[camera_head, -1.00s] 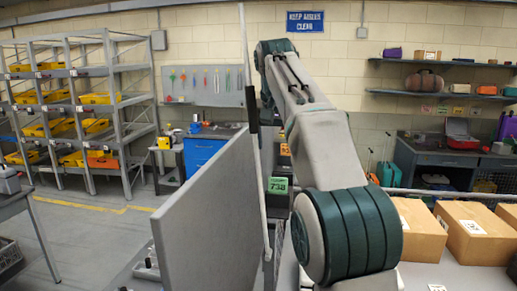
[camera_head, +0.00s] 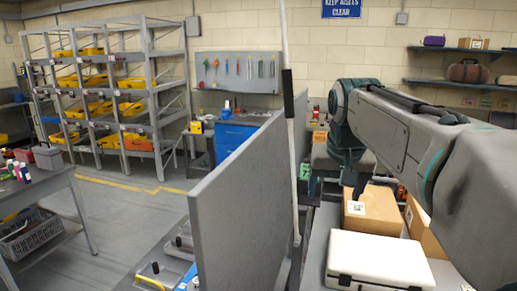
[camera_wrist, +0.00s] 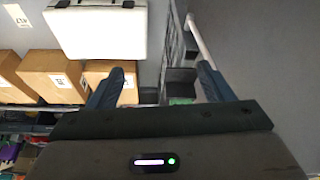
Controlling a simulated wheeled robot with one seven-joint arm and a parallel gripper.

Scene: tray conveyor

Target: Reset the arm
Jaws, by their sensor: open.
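My gripper (camera_wrist: 160,72) shows in the wrist view with its two dark blue fingers spread apart and nothing between them. In the head view my grey and dark green arm reaches in from the right; I cannot clearly make out the gripper there. A white case (camera_head: 378,262) lies on the pale surface below the arm. It also shows at the top of the wrist view (camera_wrist: 98,30), apart from the fingers. Cardboard boxes (camera_head: 372,211) stand beyond it, partly hidden by my arm; several line up in the wrist view (camera_wrist: 52,76).
A tall grey partition (camera_head: 245,205) stands left of the arm, with a pale pole (camera_head: 290,160) at its edge. A shelf rack with yellow bins (camera_head: 105,90) and a blue cabinet (camera_head: 232,138) are behind. A table with a basket (camera_head: 30,238) is at left. Floor between is clear.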

